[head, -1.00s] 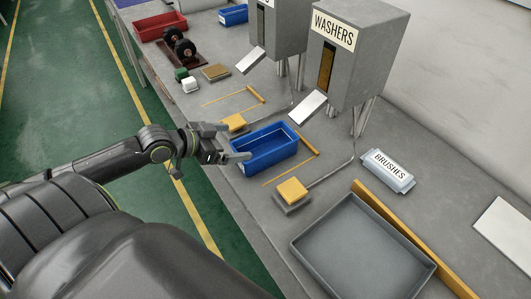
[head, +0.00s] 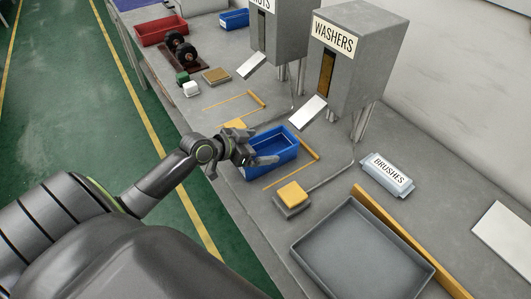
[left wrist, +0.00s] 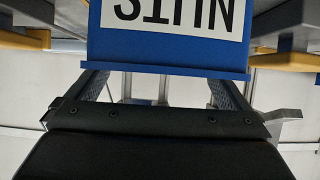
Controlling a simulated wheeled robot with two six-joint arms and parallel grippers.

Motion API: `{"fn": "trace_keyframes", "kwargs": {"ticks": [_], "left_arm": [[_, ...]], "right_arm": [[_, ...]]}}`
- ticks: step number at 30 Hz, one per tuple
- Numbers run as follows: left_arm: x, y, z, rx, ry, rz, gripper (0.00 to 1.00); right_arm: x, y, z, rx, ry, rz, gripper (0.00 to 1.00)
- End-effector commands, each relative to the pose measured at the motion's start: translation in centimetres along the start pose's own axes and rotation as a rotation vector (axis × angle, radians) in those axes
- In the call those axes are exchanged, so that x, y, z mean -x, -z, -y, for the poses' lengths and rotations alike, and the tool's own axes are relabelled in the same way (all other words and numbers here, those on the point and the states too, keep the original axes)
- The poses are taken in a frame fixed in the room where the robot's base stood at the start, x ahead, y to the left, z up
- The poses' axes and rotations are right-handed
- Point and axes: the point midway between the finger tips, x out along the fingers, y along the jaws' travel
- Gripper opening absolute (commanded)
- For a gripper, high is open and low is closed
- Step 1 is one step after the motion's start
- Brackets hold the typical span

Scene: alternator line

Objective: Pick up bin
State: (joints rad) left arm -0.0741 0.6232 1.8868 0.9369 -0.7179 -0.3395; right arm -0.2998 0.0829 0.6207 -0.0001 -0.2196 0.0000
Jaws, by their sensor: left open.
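A blue bin (head: 284,160) stands on the grey bench in front of the washers dispenser. In the left wrist view the bin's blue wall (left wrist: 165,66) fills the top middle, with a white label reading NUTS upside down. My left gripper (head: 264,148) is at the bin's left end, and its fingers partly cover that end. The left wrist view shows its two fingers (left wrist: 160,88) spread apart, with the bin's wall just ahead of them. I cannot tell whether they touch it. My right gripper is not in view.
The washers dispenser (head: 350,60) and its chute (head: 308,111) stand behind the bin. A yellow pad (head: 292,193) and yellow guide strips lie close by. A grey tray (head: 362,250) and brushes box (head: 387,175) are right. A red bin (head: 160,30) is far left.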

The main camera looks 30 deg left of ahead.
Motion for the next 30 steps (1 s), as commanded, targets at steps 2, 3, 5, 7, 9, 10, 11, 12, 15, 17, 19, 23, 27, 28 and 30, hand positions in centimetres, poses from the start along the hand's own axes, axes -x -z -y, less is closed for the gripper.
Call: {"fn": "trace_keyframes", "kwargs": {"ticks": [2,3,5,7,9,10,11,12,15,17,19,23,27,28,30], "left_arm": [[-0.9,0.2,-0.1,0.005,-0.002,-0.001,1.0],[-1.5,0.2,-0.1,0.004,-0.001,-0.002,1.0],[-2.1,0.1,-0.1,0.003,0.0,-0.001,1.0],[-2.6,0.1,-0.1,0.001,0.0,0.0,1.0],[-2.8,0.0,-0.1,0.0,0.0,0.0,1.0],[-2.8,0.0,-0.1,0.0,0.0,0.001,1.0],[-2.9,0.0,-0.1,-0.001,0.0,0.001,1.0],[-2.9,0.0,-0.1,-0.001,0.0,0.001,1.0],[-2.9,0.0,-0.1,-0.001,0.0,0.001,1.0],[-2.8,0.0,-0.1,-0.001,0.0,0.001,0.95],[-2.8,0.0,-0.1,-0.001,0.0,0.001,0.86],[-2.8,0.0,-0.1,-0.001,0.0,0.001,0.69],[-2.8,0.0,-0.1,-0.001,0.0,-0.001,0.55],[-2.8,0.0,-0.1,-0.001,0.0,0.0,0.55],[-2.8,0.0,-0.1,-0.001,0.0,0.0,0.55]], "right_arm": [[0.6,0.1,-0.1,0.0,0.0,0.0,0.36],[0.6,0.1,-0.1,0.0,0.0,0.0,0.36],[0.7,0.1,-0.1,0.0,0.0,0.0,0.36],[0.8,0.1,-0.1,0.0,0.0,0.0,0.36],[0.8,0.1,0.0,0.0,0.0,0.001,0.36],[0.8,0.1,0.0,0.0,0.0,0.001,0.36],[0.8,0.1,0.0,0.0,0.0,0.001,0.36],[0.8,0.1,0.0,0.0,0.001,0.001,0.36],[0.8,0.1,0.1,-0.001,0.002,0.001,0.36],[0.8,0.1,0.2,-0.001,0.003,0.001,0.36],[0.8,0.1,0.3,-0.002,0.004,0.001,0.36],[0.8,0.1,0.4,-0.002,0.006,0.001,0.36],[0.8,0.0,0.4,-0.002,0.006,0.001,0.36],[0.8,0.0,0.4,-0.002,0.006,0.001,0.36],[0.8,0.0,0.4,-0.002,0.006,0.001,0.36]]}}
